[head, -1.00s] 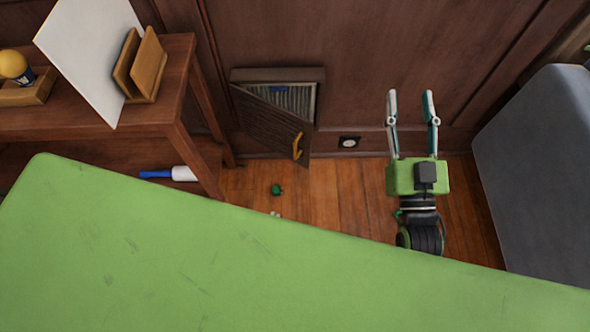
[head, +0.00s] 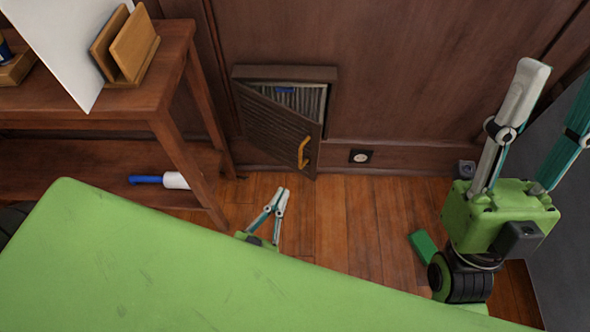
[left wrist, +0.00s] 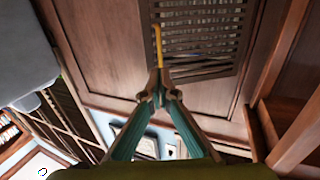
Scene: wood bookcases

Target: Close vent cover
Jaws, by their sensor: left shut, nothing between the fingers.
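The vent cover (head: 272,117) is a dark brown slatted panel with a yellow handle (head: 303,152). It stands partly open, swung out from the vent frame (head: 284,73) low on the wall, its handle edge outward. My left gripper (head: 281,191) is shut and empty, low in front of the cover and below its handle in the head view. In the left wrist view, its closed fingertips (left wrist: 159,84) lie just below the handle (left wrist: 158,45) and in front of the cover (left wrist: 205,45); contact cannot be told. My right gripper (head: 560,98) has its fingers spread, far right.
A wooden shelf table (head: 160,85) stands left of the vent, with a blue and white roller-like object (head: 165,180) on its lower shelf. A green block (head: 423,245) lies on the floor. The floor (head: 350,215) below the vent is mostly clear. A green surface (head: 150,265) fills the foreground.

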